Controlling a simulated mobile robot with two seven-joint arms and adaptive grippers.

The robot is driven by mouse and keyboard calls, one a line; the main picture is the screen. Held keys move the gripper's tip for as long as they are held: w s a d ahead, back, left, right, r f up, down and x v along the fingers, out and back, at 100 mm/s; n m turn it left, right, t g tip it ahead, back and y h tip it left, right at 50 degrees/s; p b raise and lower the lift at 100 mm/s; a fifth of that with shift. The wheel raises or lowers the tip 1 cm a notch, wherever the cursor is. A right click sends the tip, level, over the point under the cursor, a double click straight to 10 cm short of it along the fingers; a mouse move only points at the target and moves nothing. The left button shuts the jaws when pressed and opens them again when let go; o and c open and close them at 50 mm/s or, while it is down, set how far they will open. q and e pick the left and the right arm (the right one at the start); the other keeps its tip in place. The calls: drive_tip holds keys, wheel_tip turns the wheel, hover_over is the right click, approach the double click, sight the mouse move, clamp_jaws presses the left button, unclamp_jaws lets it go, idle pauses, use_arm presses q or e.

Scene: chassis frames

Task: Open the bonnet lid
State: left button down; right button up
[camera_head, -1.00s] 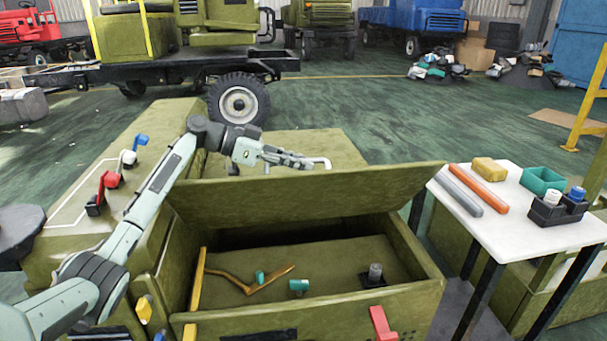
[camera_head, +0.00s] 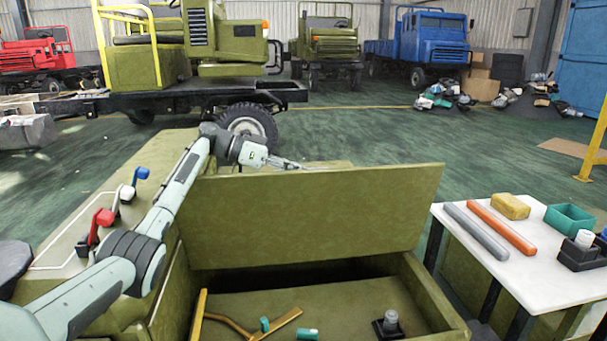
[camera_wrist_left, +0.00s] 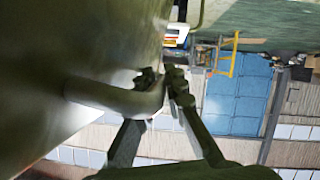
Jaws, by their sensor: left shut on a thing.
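The olive-green bonnet lid (camera_head: 315,215) stands raised and steep over an open compartment (camera_head: 350,298) in the head view. My left gripper (camera_head: 288,163) is at the lid's top edge on its far side, its fingertips partly hidden by the lid. In the left wrist view a pale curved handle (camera_wrist_left: 108,96) sticks out from the lid's dark green face (camera_wrist_left: 70,50). The gripper's fingers (camera_wrist_left: 163,88) are closed around the handle's bent end there. My right gripper is not in view.
The compartment holds an orange forked bar (camera_head: 230,325), teal pieces (camera_head: 307,333) and a black-based grey knob (camera_head: 390,322). A white table (camera_head: 480,275) with rods, a sponge and a teal tray stands at right. Coloured levers (camera_head: 103,217) stand at left.

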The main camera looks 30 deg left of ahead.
use_arm(q)
drive_tip(key=c, duration=1.9)
unclamp_jaws()
drive_tip(key=shift+o, duration=0.2)
drive_tip(key=shift+a, duration=0.1)
drive_tip(key=v, duration=1.2)
